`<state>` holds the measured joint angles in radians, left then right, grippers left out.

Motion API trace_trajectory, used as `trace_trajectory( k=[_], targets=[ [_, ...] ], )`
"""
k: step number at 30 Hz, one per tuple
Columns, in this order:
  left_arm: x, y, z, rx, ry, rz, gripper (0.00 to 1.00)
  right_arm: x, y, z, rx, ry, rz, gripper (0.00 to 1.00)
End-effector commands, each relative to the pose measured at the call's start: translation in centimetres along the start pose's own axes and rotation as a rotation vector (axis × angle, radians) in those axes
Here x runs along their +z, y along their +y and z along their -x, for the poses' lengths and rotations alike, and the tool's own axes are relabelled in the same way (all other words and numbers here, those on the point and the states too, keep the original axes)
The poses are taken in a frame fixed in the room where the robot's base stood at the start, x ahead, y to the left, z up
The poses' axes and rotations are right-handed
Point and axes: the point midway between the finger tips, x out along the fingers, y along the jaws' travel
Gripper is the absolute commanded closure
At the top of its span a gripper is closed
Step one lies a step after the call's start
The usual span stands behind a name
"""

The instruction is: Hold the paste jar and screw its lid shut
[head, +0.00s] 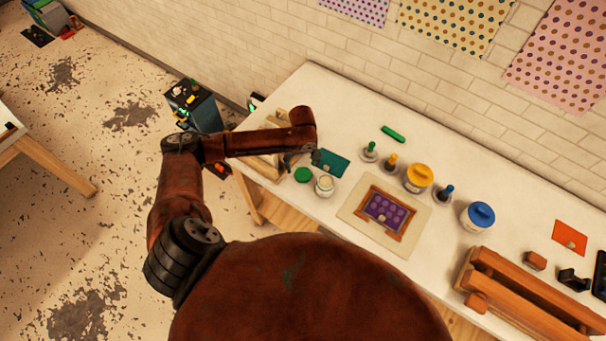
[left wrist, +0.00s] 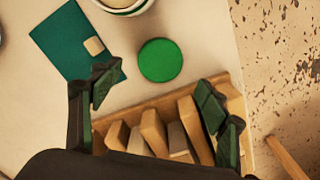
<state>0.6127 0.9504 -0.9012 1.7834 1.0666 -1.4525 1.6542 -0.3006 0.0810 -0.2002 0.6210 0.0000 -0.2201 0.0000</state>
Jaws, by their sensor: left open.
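The paste jar (head: 325,186) stands upright near the table's front edge, pale with a light round top and no lid on it. Its lower edge shows at the top of the left wrist view (left wrist: 124,6). The green lid (head: 303,175) lies flat on the table just left of the jar. In the left wrist view the lid (left wrist: 160,60) is beyond and between my left gripper's fingertips (left wrist: 157,93), touched by neither. My left gripper is open and empty, over the wooden rack side of the lid; in the head view my arm mostly hides it. My right gripper is not in view.
A wooden rack (left wrist: 165,130) with upright slats is below the left gripper. A teal card (head: 330,162) lies behind the jar. A purple mould in a wooden frame on a board (head: 352,228), a yellow-lidded pot (head: 418,177) and a blue-lidded pot (head: 478,215) stand to the right.

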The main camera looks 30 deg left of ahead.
Motion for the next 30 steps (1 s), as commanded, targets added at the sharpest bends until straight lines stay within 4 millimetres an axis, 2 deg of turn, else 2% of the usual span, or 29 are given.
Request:
trace_trajectory(
  k=[4, 12, 24, 30],
  targets=[
    [0.1, 0.0, -1.3, -0.003, -0.002, 0.002, 0.31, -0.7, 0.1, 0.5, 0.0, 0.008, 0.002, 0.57],
    [0.1, 0.1, -4.8, -0.001, -0.001, 0.001, 0.31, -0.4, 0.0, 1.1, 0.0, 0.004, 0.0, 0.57],
    [0.1, 0.1, -5.2, -0.001, 0.0, 0.0, 0.31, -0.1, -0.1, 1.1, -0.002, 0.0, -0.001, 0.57],
    [0.1, 0.1, -5.2, -0.001, 0.0, 0.0, 0.45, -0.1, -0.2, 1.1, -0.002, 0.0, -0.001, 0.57]
  ],
)
